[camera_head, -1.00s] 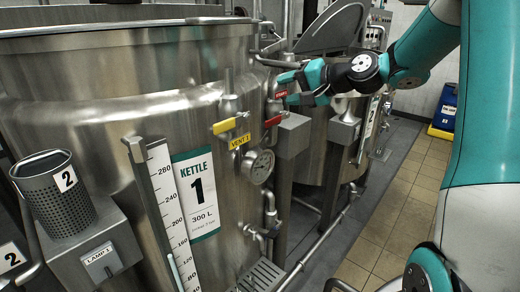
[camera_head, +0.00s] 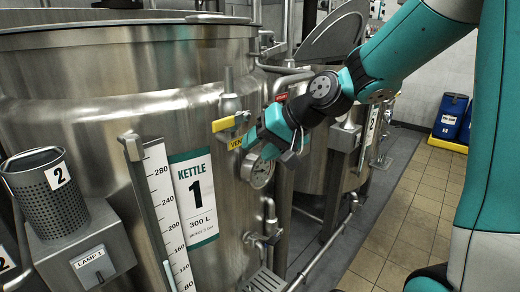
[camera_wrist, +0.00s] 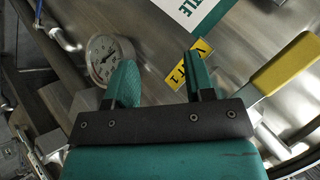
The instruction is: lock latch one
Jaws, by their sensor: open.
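My gripper (camera_head: 256,146) is open and empty at the right side of the steel kettle (camera_head: 110,105) marked 1. Its two teal fingers (camera_wrist: 160,76) point at the kettle wall, by the yellow VENT 1 tag (camera_wrist: 190,66). A yellow-handled valve (camera_head: 226,123) is just left of the fingers in the head view; its yellow handle (camera_wrist: 286,64) is at the right in the wrist view. A round dial gauge (camera_head: 258,170) lies just below the gripper, and it shows left of the fingers in the wrist view (camera_wrist: 103,57). I cannot make out a latch marked one.
A lamp box (camera_head: 80,245) carries a perforated cup (camera_head: 54,195) marked 2 at the left. A level scale (camera_head: 165,205) stands before the kettle. Pipes and a second vessel (camera_head: 345,150) are behind my arm.

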